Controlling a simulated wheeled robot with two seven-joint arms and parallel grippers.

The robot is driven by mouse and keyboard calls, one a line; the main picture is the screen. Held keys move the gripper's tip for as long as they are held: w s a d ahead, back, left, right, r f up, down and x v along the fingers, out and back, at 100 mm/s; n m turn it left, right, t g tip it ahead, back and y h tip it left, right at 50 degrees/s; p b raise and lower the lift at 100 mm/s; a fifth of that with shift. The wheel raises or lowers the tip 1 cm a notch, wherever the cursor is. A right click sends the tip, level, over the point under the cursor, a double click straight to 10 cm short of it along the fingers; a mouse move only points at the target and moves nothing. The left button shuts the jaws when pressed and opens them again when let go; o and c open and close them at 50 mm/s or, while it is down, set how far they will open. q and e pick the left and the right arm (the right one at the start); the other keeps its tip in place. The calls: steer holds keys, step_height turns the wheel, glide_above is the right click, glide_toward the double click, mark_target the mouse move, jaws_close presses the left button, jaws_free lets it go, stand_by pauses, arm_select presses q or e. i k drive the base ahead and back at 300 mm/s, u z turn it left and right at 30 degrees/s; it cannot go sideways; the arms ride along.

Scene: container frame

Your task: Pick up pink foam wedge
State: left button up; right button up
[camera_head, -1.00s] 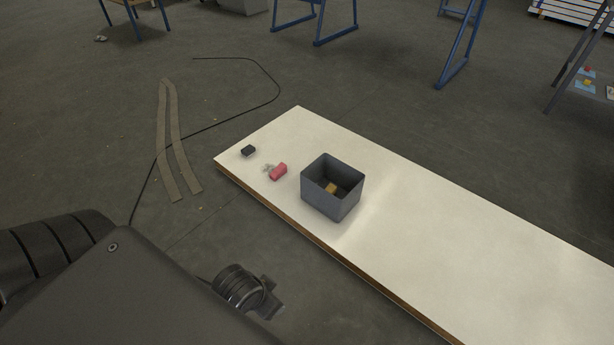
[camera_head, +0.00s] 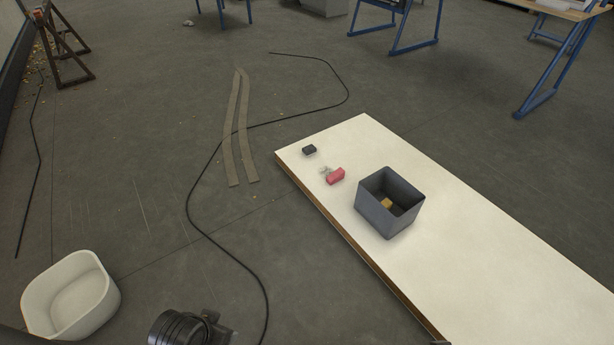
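The pink foam wedge (camera_head: 336,177) is a small pink-red block on the white tabletop (camera_head: 480,250), near its far left end. It lies left of a grey open box (camera_head: 390,203), apart from it. A small pale grey item (camera_head: 325,171) lies right beside the wedge, and I cannot tell what it is. A dark ribbed part of my own arm shows at the bottom edge, well short of the table. No fingertips of either gripper are visible.
A small black block (camera_head: 309,150) lies near the table's left corner. The grey box holds a yellowish piece (camera_head: 386,204). A white tub (camera_head: 70,296) stands at lower left. A black cable (camera_head: 190,205) and two flat strips (camera_head: 236,130) lie on the floor. The table's right part is clear.

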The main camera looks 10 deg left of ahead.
mark_target(339, 174)
steer(key=z, duration=0.45)
steer(key=k, duration=0.6)
steer(key=z, duration=0.2)
steer(key=i, duration=0.3)
steer(key=u, duration=1)
steer(key=i, duration=0.7)
steer(key=u, duration=0.4)
steer(key=i, duration=0.8)
steer(key=z, duration=0.9)
steer(key=i, duration=0.65)
steer(key=z, duration=0.7)
